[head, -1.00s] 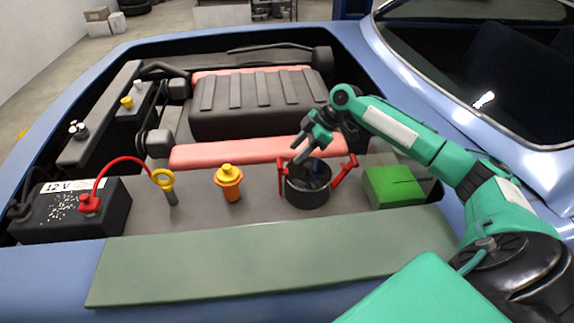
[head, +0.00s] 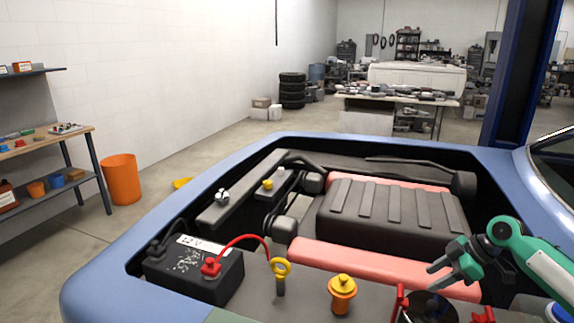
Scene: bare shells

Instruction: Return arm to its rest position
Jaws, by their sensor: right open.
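My right arm comes in from the right edge in the head view. Its right gripper (head: 448,269) is open and empty. It hangs above the black round pot with red clamps (head: 428,306), which is cut off by the bottom edge. The gripper is over the front of the engine bay, beside the red engine cover strip (head: 372,268). I cannot tell its exact height over the pot. My left gripper is not in view.
The car's blue body rim (head: 110,265) surrounds the bay. The battery (head: 195,275) with a red cable, the yellow dipstick ring (head: 281,268) and the orange-yellow cap (head: 342,292) stand left of the gripper. A shelf bench (head: 45,140) and orange bin (head: 121,180) stand at left.

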